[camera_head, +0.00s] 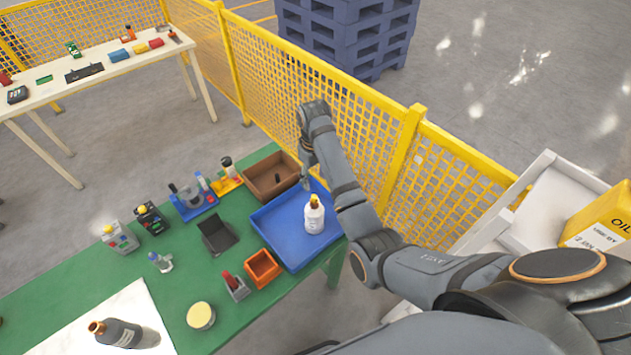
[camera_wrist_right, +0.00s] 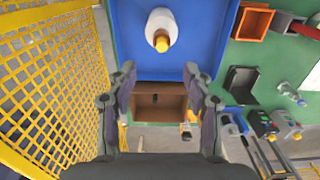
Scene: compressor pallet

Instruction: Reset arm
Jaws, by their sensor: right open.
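My right arm reaches in from the right along the yellow fence. Its gripper (camera_head: 308,178) points down over the far edge of the blue tray (camera_head: 283,238), beside the brown wooden box. In the right wrist view the right gripper (camera_wrist_right: 160,72) is open, with nothing between its two fingers. A white bottle with a yellow cap (camera_head: 314,216) stands upright in the tray, apart from the gripper; it also shows in the wrist view (camera_wrist_right: 160,24). My left gripper is not in view.
The green table (camera_head: 160,275) holds a brown box (camera_head: 262,182), an orange bin (camera_head: 263,268), a dark stand (camera_head: 216,235), a dark bottle (camera_head: 120,333) and several tools. A yellow mesh fence (camera_head: 360,130) runs close behind my right arm. A second table (camera_head: 100,78) stands at the back left.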

